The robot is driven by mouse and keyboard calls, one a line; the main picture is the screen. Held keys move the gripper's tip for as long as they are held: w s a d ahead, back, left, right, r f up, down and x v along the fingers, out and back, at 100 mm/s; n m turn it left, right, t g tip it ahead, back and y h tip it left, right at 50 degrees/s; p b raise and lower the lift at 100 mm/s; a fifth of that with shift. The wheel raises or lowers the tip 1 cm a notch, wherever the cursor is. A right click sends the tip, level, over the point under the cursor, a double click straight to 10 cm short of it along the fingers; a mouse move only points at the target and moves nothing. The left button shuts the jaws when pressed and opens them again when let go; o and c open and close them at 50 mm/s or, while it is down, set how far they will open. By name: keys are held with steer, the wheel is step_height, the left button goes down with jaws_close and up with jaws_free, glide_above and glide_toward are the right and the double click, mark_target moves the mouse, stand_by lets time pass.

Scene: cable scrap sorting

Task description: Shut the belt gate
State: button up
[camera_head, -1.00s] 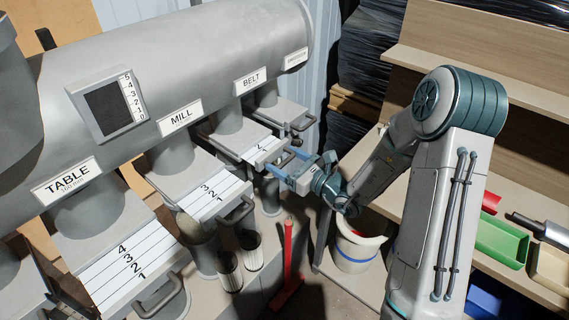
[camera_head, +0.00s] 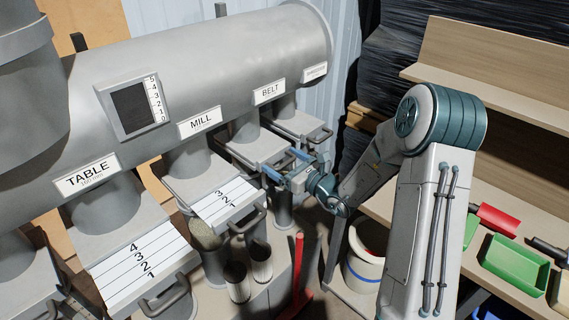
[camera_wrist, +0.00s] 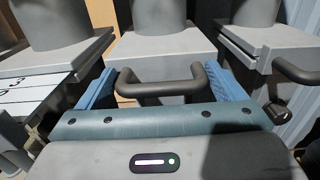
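The belt gate (camera_head: 257,146) is a grey slide under the BELT label (camera_head: 270,92). No numbered scale shows on it, and its plate sits in under its housing. In the wrist view its dark bar handle (camera_wrist: 160,90) lies across the space between my blue fingers. My gripper (camera_head: 280,161) is open, with one finger on each side of the handle; it also shows in the wrist view (camera_wrist: 160,78). The fingers stand wide apart and do not clamp the handle. Whether the palm touches the handle I cannot tell.
The mill gate (camera_head: 227,202) and table gate (camera_head: 145,268) at the left are drawn out with numbers showing. Another gate (camera_head: 300,124) at the right has its own handle. A red post (camera_head: 298,265) and white bucket (camera_head: 364,270) stand below my arm.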

steer(key=shift+s+d, duration=0.15)
steer(key=shift+d, duration=0.1)
steer(key=shift+s+d+f, duration=0.1)
steer(key=shift+s+d, duration=0.1)
steer(key=b+v, duration=0.3)
steer(key=v, duration=1)
steer(key=shift+a, duration=0.1)
